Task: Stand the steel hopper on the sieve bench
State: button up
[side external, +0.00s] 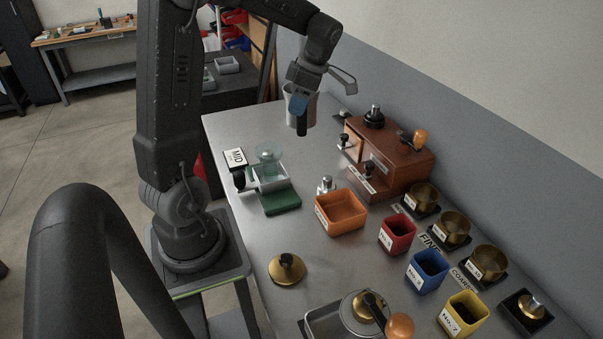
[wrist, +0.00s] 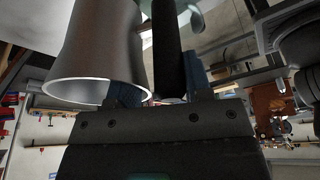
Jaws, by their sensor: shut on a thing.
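The steel hopper (side external: 313,106) is a pale grey, flared vessel, held above the far end of the steel table. In the wrist view the hopper (wrist: 98,50) fills the upper left, its wide open rim towards the camera. My gripper (side external: 298,104) has blue finger pads and is shut on the hopper's black handle. The handle (wrist: 167,45) also runs between the fingers in the wrist view. Brass sieves (side external: 452,228) stand on dark pads along the table's right side, by FINE and COARSE labels. No surface is plainly marked as the sieve bench.
A brown wooden roaster-like unit (side external: 393,160) stands right of the hopper. A green scale (side external: 275,197) with a glass dish, an orange bin (side external: 340,212) and red, blue and yellow cups (side external: 427,272) occupy the table. Bare steel (side external: 235,125) shows at the far left.

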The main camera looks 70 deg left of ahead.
notch_tip(320, 180, down, 16)
jog(key=shift+r, duration=0.1)
dwell(0.5)
jog(key=o, duration=1.1)
